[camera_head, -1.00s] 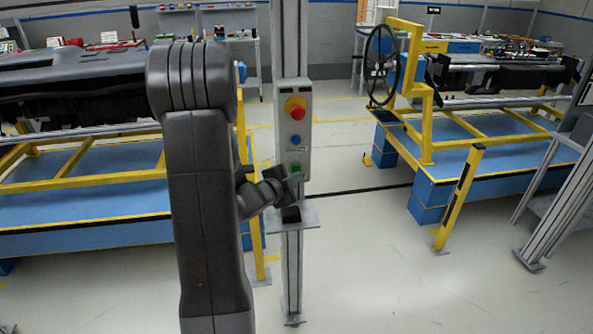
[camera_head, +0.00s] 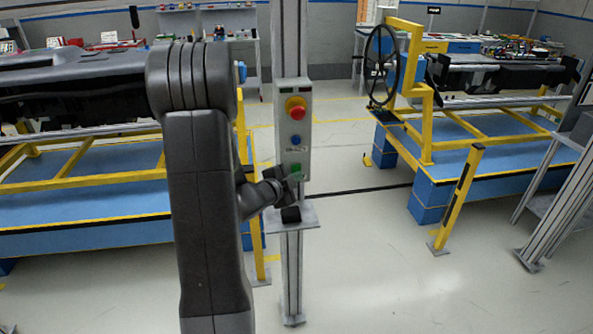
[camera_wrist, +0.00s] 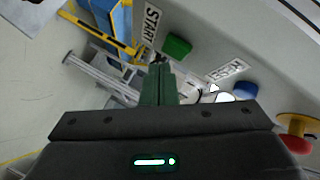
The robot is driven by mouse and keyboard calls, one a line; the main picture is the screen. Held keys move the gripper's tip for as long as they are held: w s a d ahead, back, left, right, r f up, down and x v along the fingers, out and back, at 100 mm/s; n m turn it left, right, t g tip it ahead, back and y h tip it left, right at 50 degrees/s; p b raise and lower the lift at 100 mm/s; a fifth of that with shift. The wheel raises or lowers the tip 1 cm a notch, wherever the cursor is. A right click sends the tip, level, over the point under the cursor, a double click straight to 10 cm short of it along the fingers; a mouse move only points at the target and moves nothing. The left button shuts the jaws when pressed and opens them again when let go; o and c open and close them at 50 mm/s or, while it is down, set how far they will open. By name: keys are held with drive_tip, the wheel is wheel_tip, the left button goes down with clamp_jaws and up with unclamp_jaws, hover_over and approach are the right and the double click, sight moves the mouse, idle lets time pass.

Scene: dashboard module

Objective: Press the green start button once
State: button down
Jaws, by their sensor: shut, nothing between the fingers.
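A grey control box (camera_head: 293,128) is mounted on an upright metal post. The green start button is on its lower part; in the wrist view the green button (camera_wrist: 177,46) shows clearly beside the START label (camera_wrist: 150,23). My gripper (camera_wrist: 161,70) is shut and empty. Its fingertips appear just short of the green button in the wrist view, with a visible gap in the picture. In the head view my gripper (camera_head: 293,180) is at the lower end of the box and partly covers the button area. Whether it touches the box I cannot tell.
Above the green button are a blue button (camera_head: 296,140) and a red mushroom button (camera_head: 297,112) on yellow. A small shelf (camera_head: 305,215) juts from the post below the gripper. Blue and yellow fixture stands flank the post.

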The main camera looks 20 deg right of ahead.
idle(0.3)
drive_tip(key=shift+w+d, duration=0.1)
drive_tip(key=shift+w, duration=0.3)
drive_tip(key=shift+w+d, duration=0.1)
drive_tip(key=shift+w, duration=0.3)
idle(0.6)
drive_tip(key=shift+s, duration=0.1)
drive_tip(key=shift+s+a+b, duration=0.2)
drive_tip(key=shift+s+b, duration=0.3)
drive_tip(key=shift+s, duration=0.2)
drive_tip(key=shift+s, duration=0.1)
drive_tip(key=s+b, duration=0.1)
drive_tip(key=s, duration=0.1)
drive_tip(key=s+a+b, duration=0.1)
drive_tip(key=s, duration=0.1)
drive_tip(key=shift+s+a, duration=0.1)
drive_tip(key=shift+s, duration=0.25)
